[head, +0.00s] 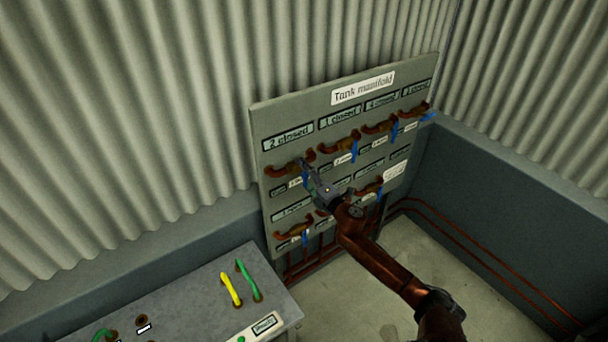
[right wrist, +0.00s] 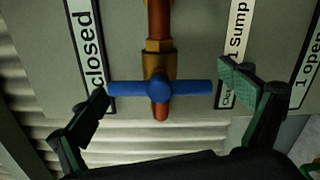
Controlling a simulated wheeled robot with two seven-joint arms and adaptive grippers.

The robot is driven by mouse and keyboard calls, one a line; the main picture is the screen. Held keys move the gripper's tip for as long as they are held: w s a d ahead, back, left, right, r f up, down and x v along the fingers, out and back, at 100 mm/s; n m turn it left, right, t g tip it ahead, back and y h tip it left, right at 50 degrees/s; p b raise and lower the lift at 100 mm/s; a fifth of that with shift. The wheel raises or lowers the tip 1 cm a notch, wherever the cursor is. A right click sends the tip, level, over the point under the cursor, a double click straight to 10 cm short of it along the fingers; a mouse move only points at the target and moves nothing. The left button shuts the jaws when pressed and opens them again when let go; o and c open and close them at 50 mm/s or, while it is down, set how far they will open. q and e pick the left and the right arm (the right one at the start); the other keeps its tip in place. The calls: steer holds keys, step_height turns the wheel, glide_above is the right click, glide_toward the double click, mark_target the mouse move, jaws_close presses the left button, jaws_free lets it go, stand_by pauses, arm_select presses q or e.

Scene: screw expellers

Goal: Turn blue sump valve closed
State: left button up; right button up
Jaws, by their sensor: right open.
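A blue valve handle (right wrist: 160,88) sits on a brass valve body (right wrist: 158,62) on a copper pipe in the right wrist view. The handle lies crosswise to the pipe. A tag partly reading "Sump" (right wrist: 236,40) is beside it, and a "closed" label (right wrist: 98,48) is on the other side. My right gripper (right wrist: 168,90) is open, with its fingers near the two ends of the handle; I cannot tell whether they touch it. In the head view the right gripper (head: 304,165) is at the upper left valve, under the "2 closed" label (head: 288,137), partly covering it. My left gripper is not in view.
The "Tank manifold" panel (head: 362,88) carries several other blue-handled valves close by on copper pipes. Corrugated walls rise behind it. A grey bench (head: 200,300) with a yellow handle (head: 230,289) and a green handle (head: 248,279) stands at lower left.

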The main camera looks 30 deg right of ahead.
steer(key=s+d, duration=0.1)
steer(key=s, duration=1)
steer(key=shift+s, duration=0.3)
